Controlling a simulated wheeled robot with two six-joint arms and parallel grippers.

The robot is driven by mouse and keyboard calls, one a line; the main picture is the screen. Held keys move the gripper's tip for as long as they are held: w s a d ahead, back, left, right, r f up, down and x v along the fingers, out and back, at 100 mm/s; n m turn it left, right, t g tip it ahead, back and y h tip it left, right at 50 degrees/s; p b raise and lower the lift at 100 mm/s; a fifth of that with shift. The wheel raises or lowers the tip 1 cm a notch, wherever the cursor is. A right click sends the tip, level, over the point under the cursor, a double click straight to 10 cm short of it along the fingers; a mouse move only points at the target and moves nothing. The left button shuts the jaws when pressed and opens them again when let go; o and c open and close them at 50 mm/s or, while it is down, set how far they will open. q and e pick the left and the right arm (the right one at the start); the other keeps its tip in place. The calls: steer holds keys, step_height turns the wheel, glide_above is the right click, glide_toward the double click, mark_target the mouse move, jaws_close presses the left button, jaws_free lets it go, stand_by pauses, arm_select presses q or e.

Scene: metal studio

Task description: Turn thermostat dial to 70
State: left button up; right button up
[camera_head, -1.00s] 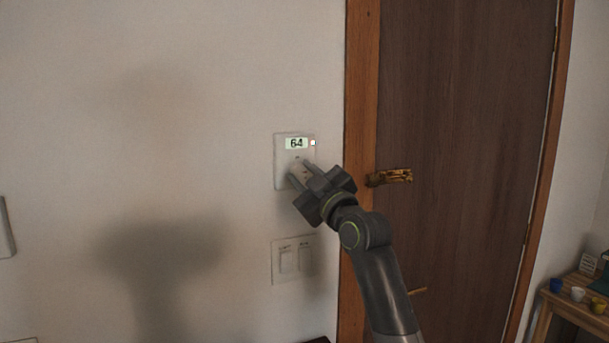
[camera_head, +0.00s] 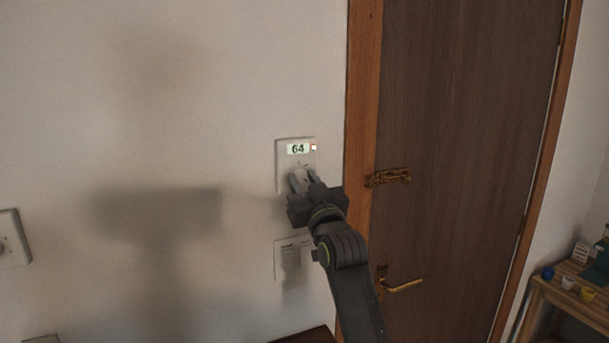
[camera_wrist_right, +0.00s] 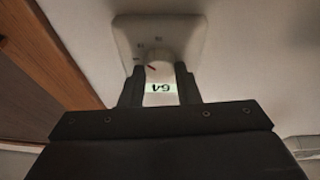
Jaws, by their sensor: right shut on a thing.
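The white thermostat (camera_head: 282,150) is on the wall left of the door frame, and its lit display (camera_head: 297,149) reads 64. A small indicator light sits beside the display. My right gripper (camera_head: 304,182) is at the dial (camera_head: 299,175), with a finger on either side, shut on it. In the right wrist view the thermostat plate (camera_wrist_right: 190,35) appears upside down, and the dial (camera_wrist_right: 158,58) shows between the fingertips (camera_wrist_right: 160,78) with a reddish mark on it. The fingers hide part of the dial. My left gripper is not in view.
A light switch plate (camera_head: 280,262) is below the thermostat, partly behind my arm. The brown door (camera_head: 460,130) with a brass latch (camera_head: 388,177) and handle (camera_head: 404,286) is to the right. A wooden shelf (camera_head: 570,300) with small items stands at far right.

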steer(key=shift+f, duration=0.15)
steer(key=o, duration=1)
steer(key=shift+s+d+f+b, duration=0.25)
steer(key=shift+s+b, duration=0.15)
steer(key=shift+s, duration=0.1)
steer(key=b+v, duration=0.6)
steer(key=v, duration=1)
steer(key=shift+b, duration=0.35)
